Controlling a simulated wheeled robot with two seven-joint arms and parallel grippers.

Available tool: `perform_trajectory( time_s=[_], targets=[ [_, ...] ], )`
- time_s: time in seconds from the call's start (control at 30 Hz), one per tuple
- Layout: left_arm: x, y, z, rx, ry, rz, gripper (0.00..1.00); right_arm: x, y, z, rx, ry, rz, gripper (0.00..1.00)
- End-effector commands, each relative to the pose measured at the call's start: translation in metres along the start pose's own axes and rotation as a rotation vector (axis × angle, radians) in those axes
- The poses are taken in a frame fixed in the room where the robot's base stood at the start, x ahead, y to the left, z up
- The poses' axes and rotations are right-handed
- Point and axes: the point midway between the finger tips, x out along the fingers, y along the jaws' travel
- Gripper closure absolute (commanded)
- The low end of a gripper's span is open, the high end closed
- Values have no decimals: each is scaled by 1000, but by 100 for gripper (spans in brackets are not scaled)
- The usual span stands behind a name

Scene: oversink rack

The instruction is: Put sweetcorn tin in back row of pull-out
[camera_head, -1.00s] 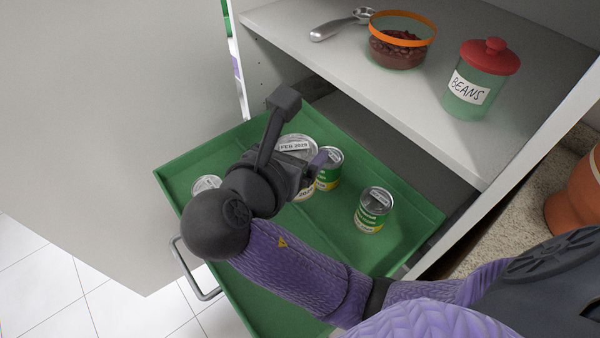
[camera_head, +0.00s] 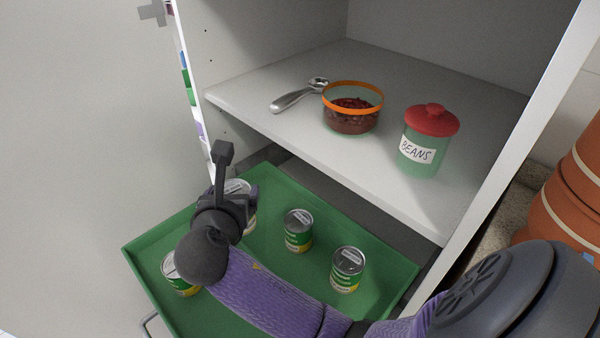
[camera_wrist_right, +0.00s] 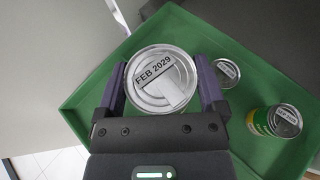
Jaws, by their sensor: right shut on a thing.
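My right gripper (camera_head: 236,196) is shut on a tin (camera_head: 240,186), which also shows from above in the right wrist view (camera_wrist_right: 160,80) with "FEB 2029" on its lid. The tin is upright between the two fingers, over the far left part of the green pull-out (camera_head: 140,252). My gripper and wrist hide most of its side label, so I cannot read what it is. Whether its base touches the pull-out floor is hidden. My left gripper is not in view.
Other green and yellow tins stand in the pull-out: one in the middle (camera_head: 298,232), one at the right (camera_head: 347,272), one at the front left (camera_head: 180,275). The shelf above (camera_head: 270,125) holds a scoop (camera_head: 295,97), an orange-rimmed bowl (camera_head: 352,110) and a beans jar (camera_head: 428,140).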

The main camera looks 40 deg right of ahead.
Motion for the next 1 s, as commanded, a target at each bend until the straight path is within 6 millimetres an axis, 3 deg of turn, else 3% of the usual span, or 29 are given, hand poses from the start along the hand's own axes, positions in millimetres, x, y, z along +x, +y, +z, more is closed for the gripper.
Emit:
perform_trajectory(
  time_s=[0.3,0.4,0.8,1.0],
  targets=[
    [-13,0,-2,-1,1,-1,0,90,-20,1,-61,1,139,89],
    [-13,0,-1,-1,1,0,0,105,-28,0,-67,0,160,89],
    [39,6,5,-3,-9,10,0,144,-29,-84,-71,2,169,89],
    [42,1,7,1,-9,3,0,147,-29,-92,-71,-2,169,89]
  ],
)
